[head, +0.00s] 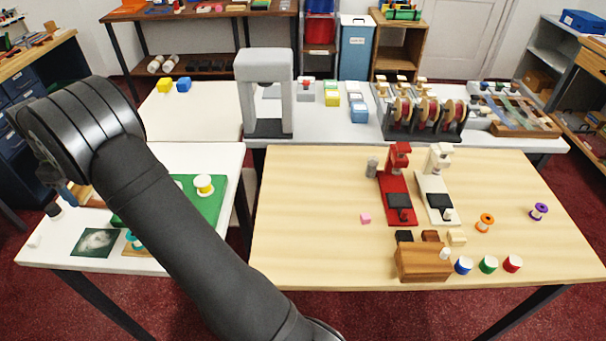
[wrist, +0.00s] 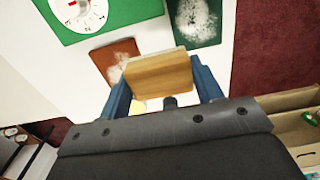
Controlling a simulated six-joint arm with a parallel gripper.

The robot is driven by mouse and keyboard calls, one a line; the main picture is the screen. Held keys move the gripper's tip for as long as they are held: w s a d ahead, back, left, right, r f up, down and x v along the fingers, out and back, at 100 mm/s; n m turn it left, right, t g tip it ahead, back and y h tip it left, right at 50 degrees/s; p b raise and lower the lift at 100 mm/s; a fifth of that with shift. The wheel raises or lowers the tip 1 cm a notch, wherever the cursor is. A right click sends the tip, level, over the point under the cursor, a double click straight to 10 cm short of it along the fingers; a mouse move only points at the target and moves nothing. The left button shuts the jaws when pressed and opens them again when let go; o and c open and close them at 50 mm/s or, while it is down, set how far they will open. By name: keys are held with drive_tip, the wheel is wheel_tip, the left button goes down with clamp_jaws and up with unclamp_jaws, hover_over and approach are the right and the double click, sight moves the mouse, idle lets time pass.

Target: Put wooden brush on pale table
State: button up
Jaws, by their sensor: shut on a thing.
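The wooden brush (wrist: 160,76) is a tan block with a pale edge, seen in the wrist view. My gripper (wrist: 163,88) is shut on it, one blue finger on each side. The brush is in front of a white table top (wrist: 60,75) in that view; I cannot tell how high above it. In the head view a blue finger shows below my wrist at the far left, and my arm hides most of that area. The pale wood table (head: 320,200) stands to the right of my arm.
The pale table holds a red press (head: 397,185), a white press (head: 437,185), a wooden block (head: 424,262) and several spools. Its left part is clear.

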drive_tip(key=r, duration=0.5)
drive_tip(key=shift+w, duration=0.2)
drive_tip(key=w+d+m, duration=0.5)
drive_tip(key=w+d, duration=1.8)
drive_tip(key=w, duration=0.1)
drive_tip(key=w+d+m, duration=0.1)
drive_tip(key=w+d, duration=0.3)
drive_tip(key=d, duration=0.6)
drive_tip(key=w+d+m, duration=0.2)
drive_tip(key=w+d, duration=0.1)
drive_tip(key=d, duration=0.7)
drive_tip(key=w+d+m, duration=0.1)
drive_tip(key=w+d, duration=0.3)
drive_tip(key=d, duration=0.7)
drive_tip(key=s+d+m, duration=0.2)
drive_tip(key=s+d, duration=0.1)
drive_tip(key=d, duration=1.5)
drive_tip(key=s+d+m, duration=0.2)
drive_tip(key=d, duration=1.5)
drive_tip(key=s+d+m, duration=0.3)
drive_tip(key=s+d, duration=0.8)
drive_tip(key=d, duration=0.4)
drive_tip(key=s+d+m, duration=0.2)
drive_tip(key=s+d, duration=0.9)
drive_tip(key=d, duration=0.3)
hover_over(479, 188)
wheel_tip(479, 188, down, 17)
drive_tip(key=shift+s+d+r, duration=0.1)
drive_tip(key=shift+f, duration=2.05)
